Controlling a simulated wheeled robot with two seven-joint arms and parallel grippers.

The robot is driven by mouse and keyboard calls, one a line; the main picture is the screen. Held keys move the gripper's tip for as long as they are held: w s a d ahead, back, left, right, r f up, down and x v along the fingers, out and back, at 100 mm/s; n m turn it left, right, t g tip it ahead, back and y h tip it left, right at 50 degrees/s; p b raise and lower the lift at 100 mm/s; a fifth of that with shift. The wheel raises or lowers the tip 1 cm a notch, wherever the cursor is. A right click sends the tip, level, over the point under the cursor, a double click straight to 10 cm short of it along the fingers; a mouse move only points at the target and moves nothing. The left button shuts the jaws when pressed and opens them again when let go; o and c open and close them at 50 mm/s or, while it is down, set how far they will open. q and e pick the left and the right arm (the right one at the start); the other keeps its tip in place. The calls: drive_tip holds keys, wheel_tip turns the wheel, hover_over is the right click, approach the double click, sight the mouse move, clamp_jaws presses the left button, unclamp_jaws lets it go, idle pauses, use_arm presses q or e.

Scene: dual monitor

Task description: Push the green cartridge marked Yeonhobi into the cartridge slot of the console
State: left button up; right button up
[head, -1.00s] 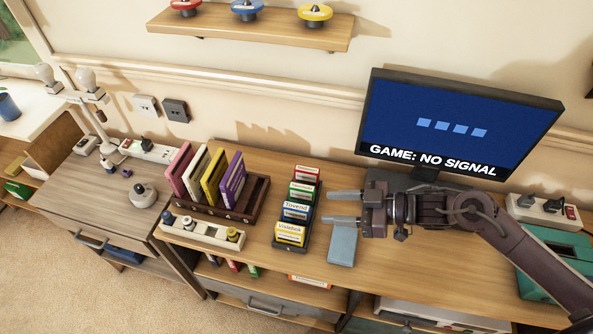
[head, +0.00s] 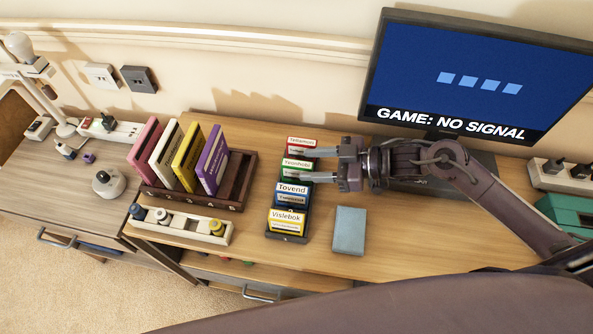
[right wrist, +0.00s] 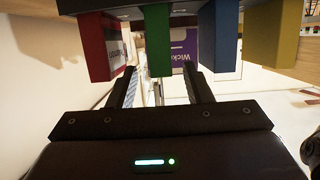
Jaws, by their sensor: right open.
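The green cartridge marked Yeonhobi (head: 297,164) stands in a dark rack (head: 289,238), between a red cartridge (head: 302,143) and the blue Tovend cartridge (head: 292,190). My right gripper (head: 293,164) is open, its fingers reaching in from the right on either side of the green cartridge. In the right wrist view the green cartridge (right wrist: 158,40) lies between the two open fingers (right wrist: 162,72); contact cannot be told. My left gripper is out of view.
A yellow Vislebok cartridge (head: 287,221) fills the rack's front. A brown rack of coloured cases (head: 232,195) stands left of it. A grey-blue block (head: 349,231) lies to the right. The monitor (head: 470,80) reads "GAME: NO SIGNAL". Bare desk (head: 430,230) lies below it.

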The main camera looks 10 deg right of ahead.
sight(289, 162)
drive_tip(key=x, duration=0.6)
drive_tip(key=shift+s+r+p, duration=0.1)
drive_tip(key=shift+r+p, duration=0.1)
drive_tip(key=shift+p, duration=0.15)
clamp_jaws()
drive_tip(key=shift+r, duration=0.1)
